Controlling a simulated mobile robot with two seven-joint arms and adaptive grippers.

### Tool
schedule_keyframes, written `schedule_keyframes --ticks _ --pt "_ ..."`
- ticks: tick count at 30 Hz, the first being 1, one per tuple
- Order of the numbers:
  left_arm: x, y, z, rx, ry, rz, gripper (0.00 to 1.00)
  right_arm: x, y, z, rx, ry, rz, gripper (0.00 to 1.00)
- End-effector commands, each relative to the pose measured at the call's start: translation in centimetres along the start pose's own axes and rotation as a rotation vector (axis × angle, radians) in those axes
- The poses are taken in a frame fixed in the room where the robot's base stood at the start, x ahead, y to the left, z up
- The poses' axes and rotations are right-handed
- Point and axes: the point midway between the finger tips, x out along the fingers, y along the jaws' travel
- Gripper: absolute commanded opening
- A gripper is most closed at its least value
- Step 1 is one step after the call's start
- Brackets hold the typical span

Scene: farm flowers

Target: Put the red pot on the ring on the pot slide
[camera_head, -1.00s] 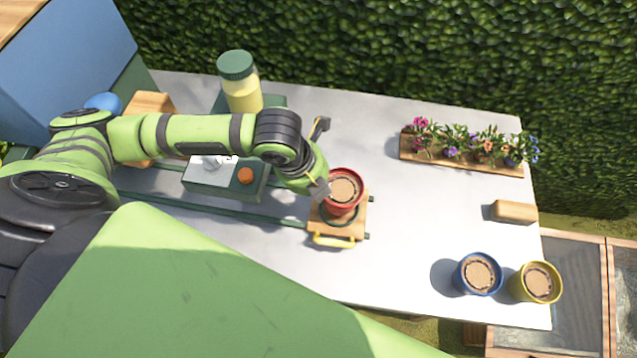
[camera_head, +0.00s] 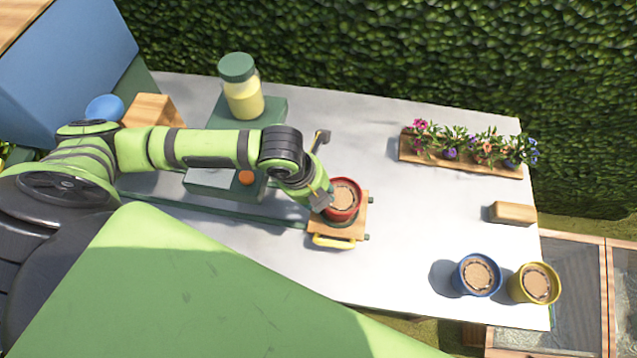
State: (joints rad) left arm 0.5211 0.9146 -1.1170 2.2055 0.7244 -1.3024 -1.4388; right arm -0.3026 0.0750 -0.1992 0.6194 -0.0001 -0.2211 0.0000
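The red pot (camera_head: 343,211), filled with brown soil, stands upright over the ring (camera_head: 340,222) on the wooden pot slide (camera_head: 358,227). Only the near edge of the dark ring shows below the pot; I cannot tell whether the pot's base touches it. The slide has a yellow handle in front and sits at the right end of dark green rails. My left gripper (camera_head: 321,199) is at the pot's left side, its grey fingers at the rim, and appears shut on it. The far finger contact is hidden. My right gripper is not in view.
A blue pot (camera_head: 478,289) and a yellow pot (camera_head: 535,298) stand at the front right. A flower planter (camera_head: 480,166) and a wooden block (camera_head: 513,213) are at the right. A green-lidded jar (camera_head: 242,100) stands on a green machine at the left. The table (camera_head: 420,230) right of the slide is clear.

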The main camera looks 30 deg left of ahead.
Motion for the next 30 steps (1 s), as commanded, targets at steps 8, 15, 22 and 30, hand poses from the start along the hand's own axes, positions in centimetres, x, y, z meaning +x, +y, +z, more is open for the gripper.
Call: schedule_keyframes --ticks 8,15,22,30 --pt "-4.1 -0.1 0.2 0.002 -0.005 -0.004 0.32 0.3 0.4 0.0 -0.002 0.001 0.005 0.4" --pt "-9.2 -0.1 0.1 0.002 -0.006 -0.003 0.32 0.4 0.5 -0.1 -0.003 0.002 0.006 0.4" --pt "-11.9 -0.1 0.1 0.0 -0.003 -0.001 0.32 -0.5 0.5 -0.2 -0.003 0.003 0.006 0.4" --pt "-12.1 0.0 0.0 0.0 -0.001 0.0 0.32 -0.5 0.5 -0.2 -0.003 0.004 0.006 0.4"
